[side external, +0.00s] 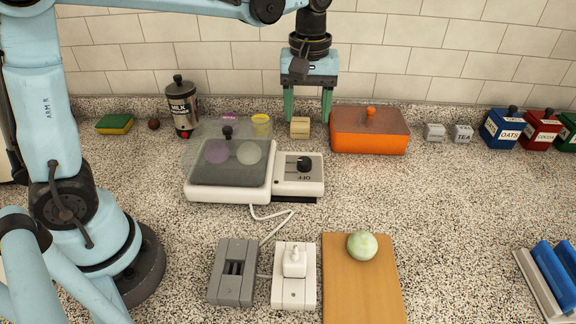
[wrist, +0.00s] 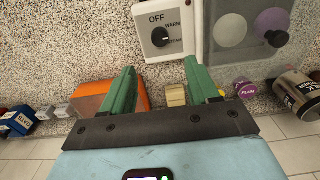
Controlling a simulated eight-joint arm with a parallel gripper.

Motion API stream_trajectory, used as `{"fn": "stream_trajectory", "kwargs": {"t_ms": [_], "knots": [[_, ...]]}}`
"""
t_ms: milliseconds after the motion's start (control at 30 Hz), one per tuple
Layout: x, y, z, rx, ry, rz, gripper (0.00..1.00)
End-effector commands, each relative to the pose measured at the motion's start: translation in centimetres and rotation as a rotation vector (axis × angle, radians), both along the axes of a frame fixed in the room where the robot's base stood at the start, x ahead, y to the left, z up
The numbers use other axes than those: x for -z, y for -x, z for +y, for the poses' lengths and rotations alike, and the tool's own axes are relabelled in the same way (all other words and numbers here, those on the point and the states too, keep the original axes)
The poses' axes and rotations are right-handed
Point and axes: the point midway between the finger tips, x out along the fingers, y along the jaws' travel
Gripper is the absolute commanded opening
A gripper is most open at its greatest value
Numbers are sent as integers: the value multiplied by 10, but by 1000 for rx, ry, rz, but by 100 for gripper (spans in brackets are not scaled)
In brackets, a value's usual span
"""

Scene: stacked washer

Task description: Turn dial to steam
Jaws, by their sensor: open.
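The black dial (side external: 304,164) sits on the white control panel (side external: 312,186) at the right of the steamer. In the wrist view the dial (wrist: 160,37) is ringed by OFF at the top left, WARM at the upper right and STEAM at the lower right. A pale mark shows on the dial's right side, near the STEAM lettering; its exact setting is too small to tell. My gripper (side external: 307,119) is open and empty, its green fingers pointing down, behind and above the dial. In the wrist view my gripper (wrist: 160,66) is apart from the dial.
The steamer (side external: 233,172) has a clear lid over two round items. An orange box (side external: 369,130) and a small wooden block (side external: 300,127) stand by the wall behind the panel. A cutting board (side external: 362,290) with a green ball (side external: 362,245) lies in front. Counter right of the panel is clear.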

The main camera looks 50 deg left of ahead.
Motion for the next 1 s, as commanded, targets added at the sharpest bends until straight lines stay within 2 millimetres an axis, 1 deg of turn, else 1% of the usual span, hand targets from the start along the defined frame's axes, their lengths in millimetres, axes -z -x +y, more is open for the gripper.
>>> {"fn": "stream_trajectory", "kwargs": {"t_ms": [167,500,700,833,1000], "knots": [[19,0,0,1,0,0,60],[73,0,0,2,0,-3,60],[100,0,0,2,0,-3,60],[111,0,0,2,0,-3,60],[117,0,0,2,0,-3,60]]}}
